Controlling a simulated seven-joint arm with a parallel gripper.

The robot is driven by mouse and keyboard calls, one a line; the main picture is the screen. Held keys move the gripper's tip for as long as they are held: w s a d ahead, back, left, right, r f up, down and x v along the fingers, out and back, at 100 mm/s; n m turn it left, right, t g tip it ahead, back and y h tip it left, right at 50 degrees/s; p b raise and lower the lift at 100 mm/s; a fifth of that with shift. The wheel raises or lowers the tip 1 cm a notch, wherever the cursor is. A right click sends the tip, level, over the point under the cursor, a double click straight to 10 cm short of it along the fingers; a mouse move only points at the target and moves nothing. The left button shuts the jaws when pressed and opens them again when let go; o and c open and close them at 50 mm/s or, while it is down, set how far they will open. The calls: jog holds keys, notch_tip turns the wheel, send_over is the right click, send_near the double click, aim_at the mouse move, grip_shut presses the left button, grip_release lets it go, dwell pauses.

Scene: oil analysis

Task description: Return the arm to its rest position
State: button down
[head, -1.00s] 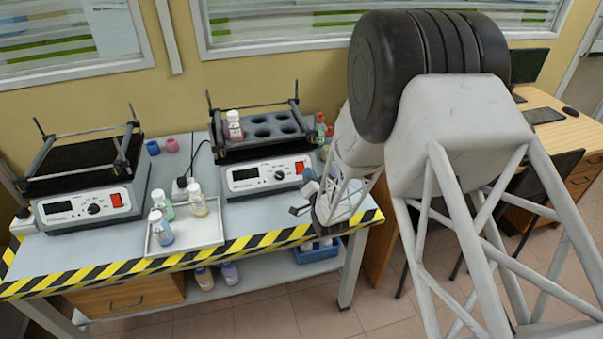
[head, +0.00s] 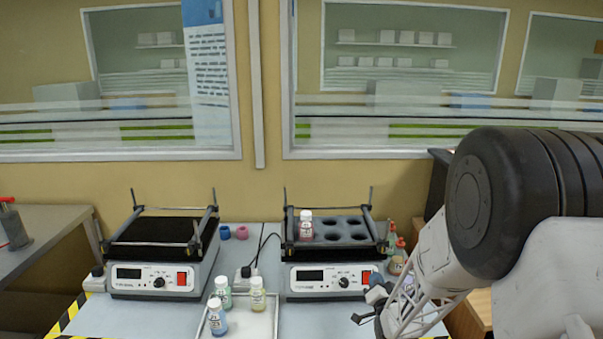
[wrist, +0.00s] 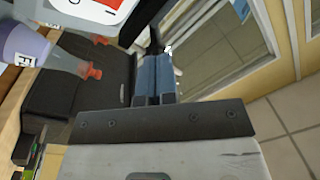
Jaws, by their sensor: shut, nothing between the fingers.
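My arm (head: 490,220) stands at the right of the head view, its forearm angled down and left over the right end of the lab bench. My gripper (head: 366,312) is at the arm's lower left end, small and partly hidden, in front of the right shaker. In the wrist view my gripper (wrist: 153,78) shows two blue-grey fingers pressed together, with nothing between them.
The left shaker (head: 155,283) is empty. A tray (head: 250,326) holds blue, green and yellow bottles. Several bottles stand beside the right shaker, close to my arm.

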jog(key=s+a+r+n+g+h, duration=0.1)
jog(key=s+r+g, duration=0.35)
jog(key=r, duration=0.35)
jog(key=s+a+r+n+g+h, duration=0.1)
jog(key=s+r+n+g, duration=0.15)
jog(key=s+r, duration=0.45)
jog(key=s+a+r+n+g, duration=0.1)
jog(key=s+r+g, duration=0.2)
jog(key=s, duration=0.7)
jog(key=s+a+r+n+g, duration=0.1)
jog(key=s+r+g, duration=0.2)
jog(key=s, duration=0.7)
jog(key=s+a+r+n+g, duration=0.1)
jog(key=s+a+r+g, duration=0.1)
jog(key=s, duration=0.8)
notch_tip(320, 180, up, 2)
jog(key=shift+r+g+y, duration=0.1)
jog(key=shift+g+y, duration=0.3)
jog(key=shift+g, duration=0.4)
jog(key=c, duration=1.8)
grip_release()
jog(key=shift+w, duration=0.1)
